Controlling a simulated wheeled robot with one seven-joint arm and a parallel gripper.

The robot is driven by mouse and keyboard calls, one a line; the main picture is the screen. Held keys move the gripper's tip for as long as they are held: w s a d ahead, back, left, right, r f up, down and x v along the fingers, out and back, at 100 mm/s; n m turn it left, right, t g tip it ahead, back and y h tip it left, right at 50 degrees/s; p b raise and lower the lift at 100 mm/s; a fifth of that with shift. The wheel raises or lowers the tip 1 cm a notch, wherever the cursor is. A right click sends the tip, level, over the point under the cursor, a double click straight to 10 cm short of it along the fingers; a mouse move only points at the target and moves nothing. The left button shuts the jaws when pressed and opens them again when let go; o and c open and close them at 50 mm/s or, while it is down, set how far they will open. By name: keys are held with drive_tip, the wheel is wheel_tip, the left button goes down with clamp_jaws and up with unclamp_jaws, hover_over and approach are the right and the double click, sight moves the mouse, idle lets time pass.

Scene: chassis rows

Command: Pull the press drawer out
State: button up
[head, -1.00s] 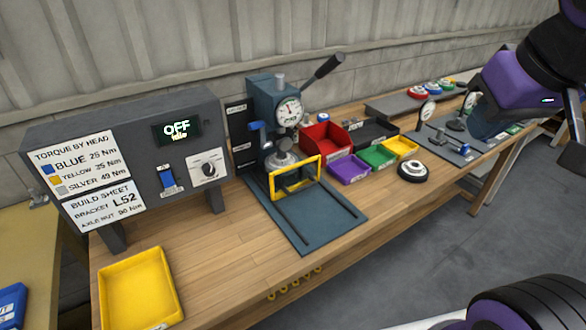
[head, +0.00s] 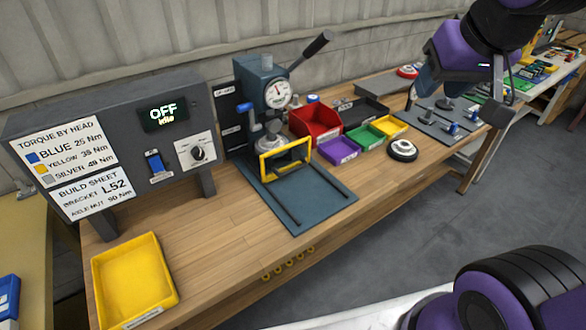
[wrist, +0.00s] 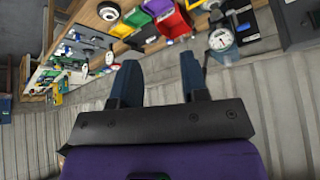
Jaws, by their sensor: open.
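The arbor press (head: 268,95) with a round dial gauge and a dark lever stands at the back of the wooden bench. A yellow rectangular frame (head: 286,158) stands upright at the front of the press, above a blue-grey base plate (head: 300,205) with two dark rails. Which part is the drawer's handle is not certain, but the yellow frame looks like it. My gripper (wrist: 160,75) is open and empty in the wrist view, its two blue-grey fingers apart. In the head view my arm is at the upper right, well away from the press. The press gauge (wrist: 220,40) also shows in the wrist view.
A control box (head: 115,150) reading OFF stands at the left, with a yellow tray (head: 135,280) before it. Red (head: 315,122), purple, green and yellow bins sit right of the press, near a round black-and-white part (head: 402,150). The bench front is mostly clear.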

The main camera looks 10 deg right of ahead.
drive_tip(key=w+a+f+m+t+y, duration=0.1)
drive_tip(key=w+a+f+m+t, duration=0.15)
drive_tip(key=w+f, duration=0.85)
drive_tip(key=w+a+f+m+t+y, duration=0.1)
drive_tip(key=w+a+f+m+t, duration=0.35)
drive_tip(key=w, duration=1.05)
drive_tip(key=m+t+y, duration=0.1)
drive_tip(key=m+y, duration=0.3)
drive_tip(key=m, duration=0.1)
approach(296, 170)
drive_tip(key=shift+a+f, duration=0.1)
drive_tip(key=shift+f, duration=0.1)
drive_tip(key=x, duration=1)
drive_tip(key=shift+w+a, duration=0.15)
drive_tip(key=shift+w, duration=0.15)
clamp_jaws()
